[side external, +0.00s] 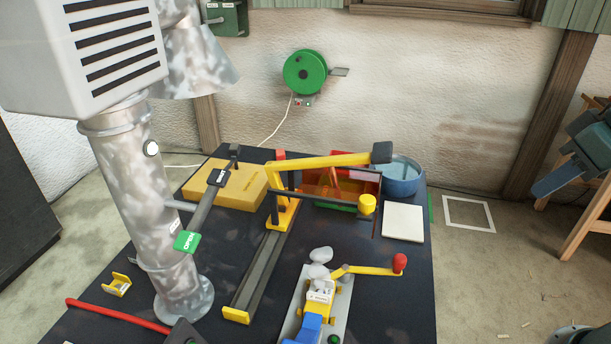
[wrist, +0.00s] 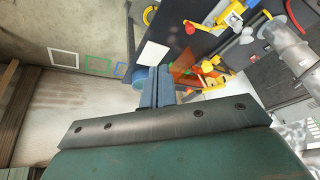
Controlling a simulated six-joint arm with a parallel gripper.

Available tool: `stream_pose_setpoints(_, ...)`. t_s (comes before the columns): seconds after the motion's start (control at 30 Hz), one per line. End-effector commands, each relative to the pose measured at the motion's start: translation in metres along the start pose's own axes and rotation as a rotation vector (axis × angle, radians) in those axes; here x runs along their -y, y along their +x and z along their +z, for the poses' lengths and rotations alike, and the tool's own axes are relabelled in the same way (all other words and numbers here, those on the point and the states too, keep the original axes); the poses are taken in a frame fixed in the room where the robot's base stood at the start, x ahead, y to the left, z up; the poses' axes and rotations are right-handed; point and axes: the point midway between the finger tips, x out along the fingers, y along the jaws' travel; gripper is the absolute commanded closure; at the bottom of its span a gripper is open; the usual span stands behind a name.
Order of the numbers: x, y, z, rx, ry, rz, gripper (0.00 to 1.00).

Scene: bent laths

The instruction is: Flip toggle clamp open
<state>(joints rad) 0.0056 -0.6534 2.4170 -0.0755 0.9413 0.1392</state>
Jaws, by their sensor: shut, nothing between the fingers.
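A clamp-like mechanism (side external: 320,292) sits on a grey plate at the table's front. Its yellow lever (side external: 365,270) runs right to a red knob (side external: 400,262). The knob also shows in the wrist view (wrist: 190,27). I take this as the toggle clamp; its exact jaw state is hard to tell. My gripper (side external: 550,186) is at the far right, off the table, well apart from the lever. In the wrist view its blue-grey fingers (wrist: 152,86) are together and empty.
A grey bar with a green OPEN tag (side external: 188,241) stands left. A yellow-armed fixture (side external: 325,162) rises mid-table. A blue bowl (side external: 400,178), a red-orange bin (side external: 340,185) and a white pad (side external: 403,222) lie at the back right. A wooden stand (side external: 585,215) is far right.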

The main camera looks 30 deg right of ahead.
Motion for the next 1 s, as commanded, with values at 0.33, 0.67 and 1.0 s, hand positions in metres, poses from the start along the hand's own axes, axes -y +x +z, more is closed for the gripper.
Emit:
stream_pose_setpoints(0.33, 0.024, 0.003, -0.042, 0.135, 0.166, -0.049, 1.0)
stream_pose_setpoints(0.67, 0.041, 0.015, -0.08, 0.272, 0.325, -0.057, 1.0)
stream_pose_setpoints(1.0, 0.051, 0.036, -0.116, 0.408, 0.479, -0.023, 1.0)
